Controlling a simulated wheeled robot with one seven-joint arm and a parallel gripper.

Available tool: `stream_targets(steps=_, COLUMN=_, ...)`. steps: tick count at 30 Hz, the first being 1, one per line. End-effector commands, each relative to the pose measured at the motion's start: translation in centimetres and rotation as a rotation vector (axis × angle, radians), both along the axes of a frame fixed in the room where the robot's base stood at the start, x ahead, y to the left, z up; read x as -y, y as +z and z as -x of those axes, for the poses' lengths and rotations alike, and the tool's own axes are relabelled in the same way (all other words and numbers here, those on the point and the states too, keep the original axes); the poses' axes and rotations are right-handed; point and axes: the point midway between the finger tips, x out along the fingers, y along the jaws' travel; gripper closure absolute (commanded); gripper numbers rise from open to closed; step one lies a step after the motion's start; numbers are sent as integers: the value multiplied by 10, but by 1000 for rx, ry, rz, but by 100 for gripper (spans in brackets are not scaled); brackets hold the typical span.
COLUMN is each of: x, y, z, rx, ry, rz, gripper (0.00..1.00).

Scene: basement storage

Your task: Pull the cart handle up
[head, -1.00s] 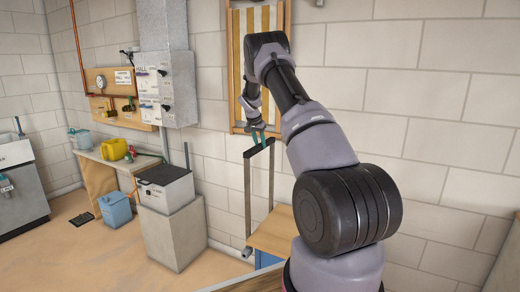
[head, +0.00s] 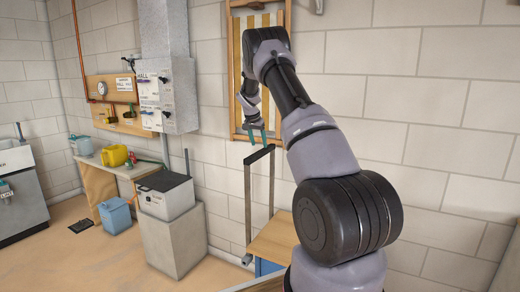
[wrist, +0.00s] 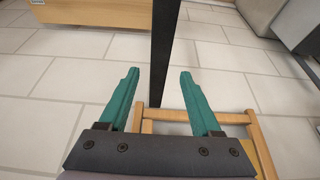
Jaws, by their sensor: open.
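The cart handle (head: 258,156) is a U-shaped frame with a dark crossbar on two upright posts. It stands over the cart's wooden top (head: 272,239), left of my arm in the head view. In the wrist view my gripper (wrist: 157,78) is open and empty. A dark bar, which looks like the handle crossbar (wrist: 164,50), shows between the fingers, clear of both. I cannot tell whether the fingertips reach down past it. Most of the cart is hidden behind my arm.
A wooden striped frame (head: 236,80) leans on the wall behind the handle. A grey block with a white box (head: 165,197) stands to the left. Beyond it are a bench, a yellow can (head: 114,156) and a blue bucket (head: 115,215). Open floor lies at the front left.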

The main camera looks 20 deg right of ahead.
Motion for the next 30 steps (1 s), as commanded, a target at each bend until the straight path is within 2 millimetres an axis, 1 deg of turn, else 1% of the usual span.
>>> stream_targets(steps=1, x=-4, y=12, z=2, rx=3, ry=1, rz=1, gripper=35)
stream_targets(steps=3, x=-8, y=25, z=6, rx=4, ry=0, rz=1, gripper=35)
stream_targets(steps=6, x=-13, y=41, z=10, rx=3, ry=1, rz=1, gripper=35)
stream_targets(steps=10, x=-17, y=55, z=14, rx=3, ry=1, rz=0, gripper=35)
stream_targets(steps=15, x=-19, y=61, z=16, rx=1, ry=-1, rz=1, gripper=35)
stream_targets(steps=27, x=-19, y=61, z=16, rx=1, ry=-1, rz=1, gripper=35)
stream_targets(steps=29, x=-20, y=64, z=17, rx=4, ry=2, rz=-1, gripper=35)
stream_targets(steps=30, x=-21, y=68, z=19, rx=7, ry=3, rz=-5, gripper=35)
